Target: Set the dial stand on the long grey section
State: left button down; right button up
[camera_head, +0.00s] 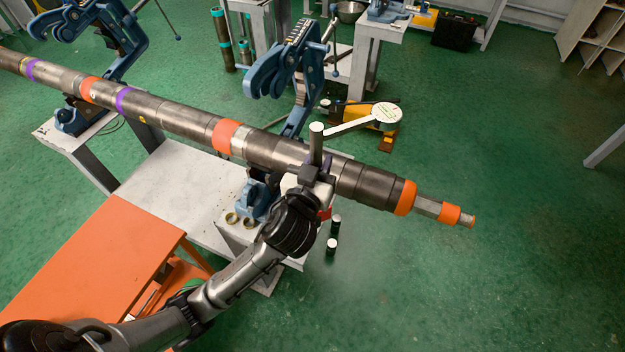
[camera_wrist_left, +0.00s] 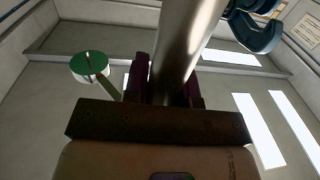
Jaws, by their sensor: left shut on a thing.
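The dial stand has a grey post (camera_head: 316,145), a thin side arm and a round white dial (camera_head: 386,113). My left gripper (camera_head: 318,176) is shut on the post, which stands upright. In the left wrist view the post (camera_wrist_left: 184,40) rises between the purple fingers of the gripper (camera_wrist_left: 168,82), with the green-faced dial (camera_wrist_left: 89,66) to the left. The long grey section (camera_head: 182,121) is part of a pipe running from upper left to lower right. The gripper and stand overlap the pipe right of its wide orange band; the stand's foot is hidden, so I cannot tell if it touches.
Two blue pipe vises with open upper hooks (camera_head: 292,62) (camera_head: 104,30) stand along the pipe. An orange table (camera_head: 95,265) is at lower left. Brass rings (camera_head: 232,218) lie on the white bench. Green floor at right is mostly clear.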

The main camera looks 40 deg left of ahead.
pick_arm(q)
jog(key=a+f+n+g+y+b, duration=0.3)
jog(key=f+b, duration=0.4)
jog(key=f, duration=0.4)
jog(key=w+a+f+n+g+y+b, duration=0.1)
jog(key=a+f+n+g+y+b, duration=0.3)
jog(key=f, duration=0.7)
jog(key=shift+w+a+f+n+y+b, duration=0.2)
jog(key=shift+a+n+y+b, duration=0.3)
jog(key=shift+y+b, duration=1.1)
jog(key=shift+b, duration=0.45)
jog(key=shift+r, duration=0.1)
jog(key=shift+f+b, duration=0.25)
jog(key=shift+b, duration=0.25)
dwell(0.4)
jog(key=shift+f, duration=0.15)
